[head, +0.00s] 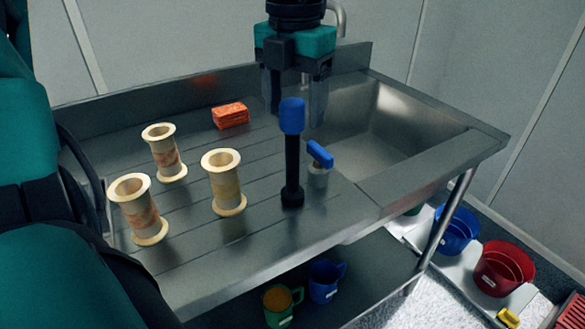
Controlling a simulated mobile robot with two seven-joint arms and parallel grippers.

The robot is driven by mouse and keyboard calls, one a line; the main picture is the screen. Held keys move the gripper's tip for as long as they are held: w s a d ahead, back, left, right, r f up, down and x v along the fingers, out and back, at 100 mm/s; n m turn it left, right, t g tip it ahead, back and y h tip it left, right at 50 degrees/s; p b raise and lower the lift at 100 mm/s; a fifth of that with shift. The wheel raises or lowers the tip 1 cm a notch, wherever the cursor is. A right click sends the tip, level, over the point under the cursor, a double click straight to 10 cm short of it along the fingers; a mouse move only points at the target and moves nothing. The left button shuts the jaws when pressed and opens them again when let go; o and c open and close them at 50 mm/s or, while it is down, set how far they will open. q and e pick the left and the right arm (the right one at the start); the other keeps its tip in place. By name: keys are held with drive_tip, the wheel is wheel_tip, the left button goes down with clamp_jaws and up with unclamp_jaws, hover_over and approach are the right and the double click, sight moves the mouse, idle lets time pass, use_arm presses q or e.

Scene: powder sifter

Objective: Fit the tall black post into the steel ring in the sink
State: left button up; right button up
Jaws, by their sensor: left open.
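The tall black post (292,165) stands upright on the ribbed steel drainboard, with a blue cap on top and a wider black foot. My left gripper (296,112) is open, pointing down, with its fingers near the height of the blue cap in the picture. One finger shows on each side of the cap, but I cannot tell whether the cap is between them or in front. The sink basin (395,125) lies to the right. I cannot make out a steel ring in it. My right gripper is not in view.
A small steel fitting with a blue lever (319,156) stands just right of the post. Several cream spools, one here (225,182), and an orange block (230,115) are on the drainboard's left. Mugs (326,281) are below; blue (456,230) and red (502,268) buckets stand right.

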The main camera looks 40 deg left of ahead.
sight(291, 129)
use_arm(q)
wheel_tip(291, 129, down, 5)
drive_tip(key=shift+s+a+r, duration=0.1)
drive_tip(key=shift+s+a, duration=0.05)
drive_tip(key=shift+r, duration=0.1)
clamp_jaws()
idle(0.6)
